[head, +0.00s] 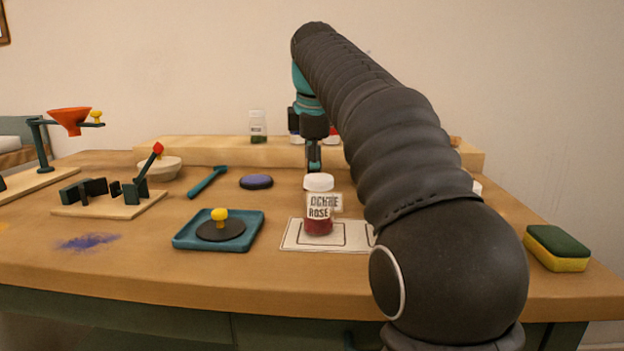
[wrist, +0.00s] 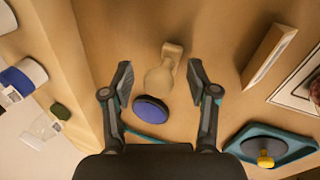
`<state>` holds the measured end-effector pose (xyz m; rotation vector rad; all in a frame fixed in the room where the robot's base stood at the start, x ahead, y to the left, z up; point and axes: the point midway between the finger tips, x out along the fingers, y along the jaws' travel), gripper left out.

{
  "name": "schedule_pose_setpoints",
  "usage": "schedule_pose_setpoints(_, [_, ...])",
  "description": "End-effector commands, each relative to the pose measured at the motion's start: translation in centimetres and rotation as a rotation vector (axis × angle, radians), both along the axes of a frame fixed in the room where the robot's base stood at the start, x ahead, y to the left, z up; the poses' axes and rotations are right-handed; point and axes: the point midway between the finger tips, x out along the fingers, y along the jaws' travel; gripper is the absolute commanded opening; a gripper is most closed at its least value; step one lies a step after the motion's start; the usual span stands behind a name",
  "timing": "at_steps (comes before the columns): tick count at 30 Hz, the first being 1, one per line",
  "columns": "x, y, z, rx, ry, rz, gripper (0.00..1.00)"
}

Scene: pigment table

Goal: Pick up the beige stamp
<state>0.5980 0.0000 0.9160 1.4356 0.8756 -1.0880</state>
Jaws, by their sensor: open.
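The beige stamp (wrist: 160,78) lies on the wooden table in the wrist view, with a narrow neck and a blockier end toward the top of the picture. It is between and beyond the two open fingers of my gripper (wrist: 158,78), with no visible contact. In the head view my gripper (head: 314,165) points down over the back part of the table, behind the jar with a white lid. The stamp cannot be made out there, hidden by the jar or my arm.
A purple ink pad (wrist: 151,109) lies close beside the stamp; it also shows in the head view (head: 256,181). The labelled jar (head: 319,206) stands on a white card (head: 292,236). A teal tray (head: 186,243) is at left. A wooden block (wrist: 267,56) lies right of the stamp.

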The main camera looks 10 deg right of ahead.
Motion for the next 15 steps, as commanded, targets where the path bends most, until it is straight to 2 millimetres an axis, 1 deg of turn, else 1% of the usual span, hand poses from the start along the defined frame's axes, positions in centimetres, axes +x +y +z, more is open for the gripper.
schedule_pose_setpoints(3, [-0.01,0.0,0.06,0.0,0.0,0.0,0.59])
schedule_pose_setpoints(5, [-0.01,0.0,0.06,0.0,0.0,0.0,0.44])
schedule_pose_setpoints(6, [-0.01,0.0,0.06,0.0,0.0,0.0,0.34])
schedule_pose_setpoints(8, [-0.01,0.0,0.06,0.0,0.0,0.0,0.19])
schedule_pose_setpoints(9, [-0.01,0.0,0.06,0.0,0.0,0.0,0.09])
schedule_pose_setpoints(10, [-0.01,0.0,0.06,0.0,0.0,0.0,0.02])
schedule_pose_setpoints(11, [-0.01,0.0,0.05,0.0,0.0,0.0,0.0])
schedule_pose_setpoints(15, [0.0,-0.01,0.02,0.0,0.001,0.0,0.0])
